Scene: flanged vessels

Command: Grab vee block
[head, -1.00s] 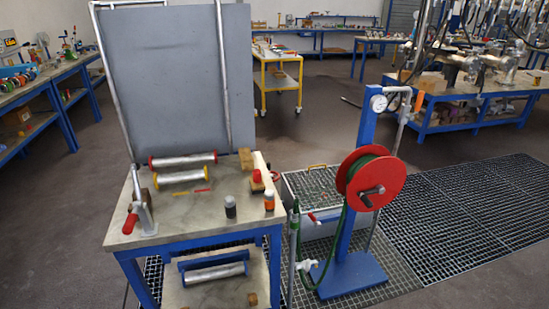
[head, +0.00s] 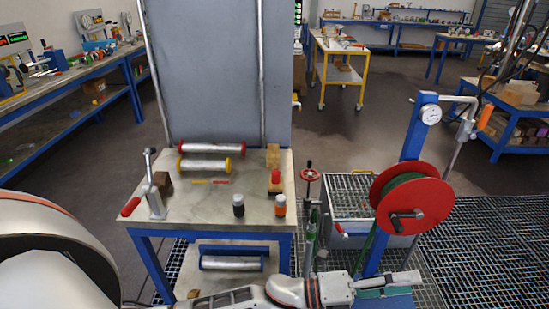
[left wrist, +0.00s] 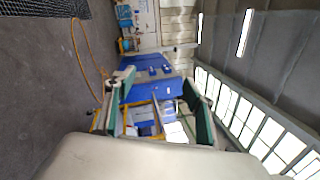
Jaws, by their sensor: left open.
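No block shows a clear vee groove, so I cannot tell which is the vee block. Candidates on the workbench (head: 200,207) in the head view are a tan block (head: 272,156) at the back right, a brown block (head: 275,187) with a red-topped item by it at the right edge, and a brown block (head: 163,184) against the red-handled clamp at the left. My left gripper (head: 390,284) is low at the front, pointing right, beyond the bench's right side. Its green-padded fingers are apart and empty in the left wrist view (left wrist: 158,80). My right gripper is out of view.
A red hose reel (head: 440,200) on a blue post is close to my left gripper. Grating covers the floor at right.

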